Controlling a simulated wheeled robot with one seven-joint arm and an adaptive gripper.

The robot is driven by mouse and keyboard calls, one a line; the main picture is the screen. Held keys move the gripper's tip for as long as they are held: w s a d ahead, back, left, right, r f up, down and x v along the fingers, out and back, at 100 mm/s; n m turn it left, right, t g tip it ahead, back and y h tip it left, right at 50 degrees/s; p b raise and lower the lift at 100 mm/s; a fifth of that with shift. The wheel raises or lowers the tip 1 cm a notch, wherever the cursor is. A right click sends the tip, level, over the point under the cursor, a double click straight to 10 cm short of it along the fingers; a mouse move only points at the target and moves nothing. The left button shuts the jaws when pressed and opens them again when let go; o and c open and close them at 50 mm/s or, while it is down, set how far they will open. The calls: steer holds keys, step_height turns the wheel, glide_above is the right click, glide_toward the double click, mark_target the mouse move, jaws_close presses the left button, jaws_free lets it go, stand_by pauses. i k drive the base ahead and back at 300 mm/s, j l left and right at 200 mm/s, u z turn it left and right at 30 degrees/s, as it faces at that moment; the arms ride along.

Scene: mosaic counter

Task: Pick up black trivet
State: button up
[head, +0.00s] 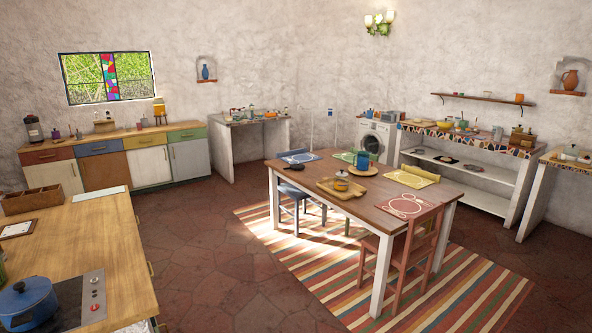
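A small dark flat round thing (447,160) lies on the white middle shelf under the mosaic-edged counter at the right; it may be the black trivet, but it is too small to be sure. A greyer round thing (473,168) lies to its right on the same shelf. Another small dark item (294,167) lies on the dining table near its left edge; I cannot tell what it is. My gripper is not in view.
The dining table (325,188) with chairs, including a red chair (405,255), stands on a striped rug (440,295) between me and the mosaic counter (480,142). A wooden counter (105,235) with a blue pot (27,300) is at the near left. Red floor (205,235) is clear between them.

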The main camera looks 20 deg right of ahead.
mark_target(295, 166)
steer(key=i+l+z, duration=0.1)
steer(key=i, duration=0.55)
steer(key=i+l+z, duration=0.1)
steer(key=i+l, duration=0.15)
steer(key=i, duration=0.35)
steer(key=i+l+z, duration=0.1)
steer(key=i, duration=0.55)
steer(key=i+j+u, duration=0.2)
steer(key=i, duration=0.55)
steer(key=i+l+u, duration=0.2)
steer(key=i, duration=0.5)
steer(key=i+u, duration=0.25)
steer(key=i, duration=0.5)
steer(key=i+l+z, duration=0.1)
steer(key=i+z, duration=0.35)
steer(key=i+j+z, duration=0.1)
steer(key=i+z, duration=0.35)
steer(key=i, duration=0.15)
steer(key=i+j+z, duration=0.3)
steer(key=i+z, duration=0.75)
steer(key=i+j, duration=0.05)
steer(key=i, duration=0.05)
